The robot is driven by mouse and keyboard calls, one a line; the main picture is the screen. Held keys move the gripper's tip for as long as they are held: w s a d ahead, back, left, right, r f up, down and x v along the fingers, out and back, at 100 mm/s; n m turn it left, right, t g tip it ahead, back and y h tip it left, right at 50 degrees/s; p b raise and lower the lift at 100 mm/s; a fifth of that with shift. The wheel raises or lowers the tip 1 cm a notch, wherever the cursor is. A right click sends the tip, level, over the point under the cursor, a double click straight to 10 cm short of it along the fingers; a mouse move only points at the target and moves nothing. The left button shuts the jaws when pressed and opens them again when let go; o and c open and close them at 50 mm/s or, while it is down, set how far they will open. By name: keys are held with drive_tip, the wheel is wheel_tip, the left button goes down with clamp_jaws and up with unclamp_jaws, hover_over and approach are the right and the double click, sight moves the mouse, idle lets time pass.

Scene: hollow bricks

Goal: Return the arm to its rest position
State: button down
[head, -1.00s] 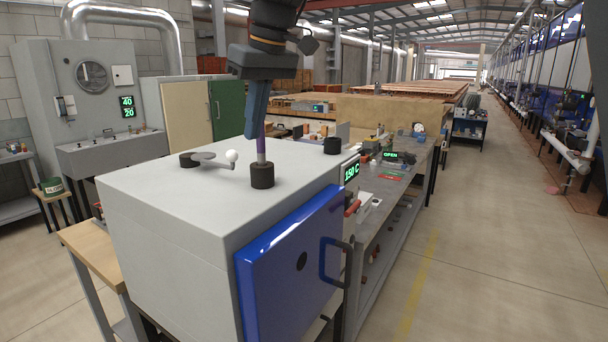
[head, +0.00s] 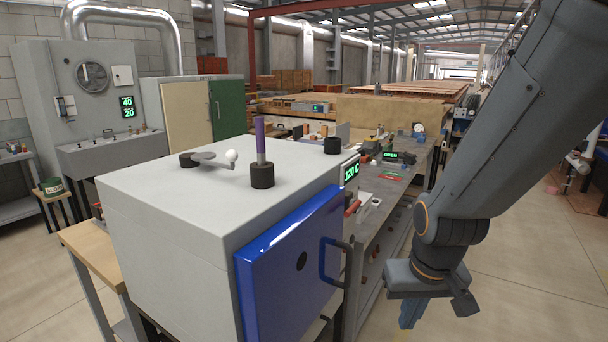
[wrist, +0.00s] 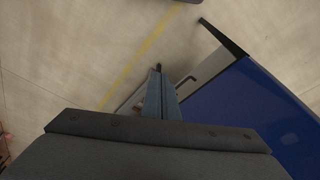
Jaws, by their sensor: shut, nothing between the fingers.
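My gripper (head: 412,312) hangs at the lower right of the head view, to the right of the oven's blue door and pointing down. In the wrist view its fingers (wrist: 160,92) are together with nothing between them. The grey oven (head: 185,215) stands in front of me with its blue door (head: 285,270) shut. A purple rod (head: 261,138) stands upright in a black socket (head: 262,176) on the oven top, apart from my gripper.
The oven display (head: 351,172) reads 120 C. A long workbench (head: 400,190) with tools runs behind the oven. The oven's door handle (head: 335,262) juts out to the left of my gripper. Bare floor (head: 510,290) lies to the right.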

wheel_tip(320, 180, down, 11)
drive_tip(key=w+g+b, duration=0.1)
drive_tip(key=b, duration=0.8)
drive_tip(key=shift+a, duration=0.15)
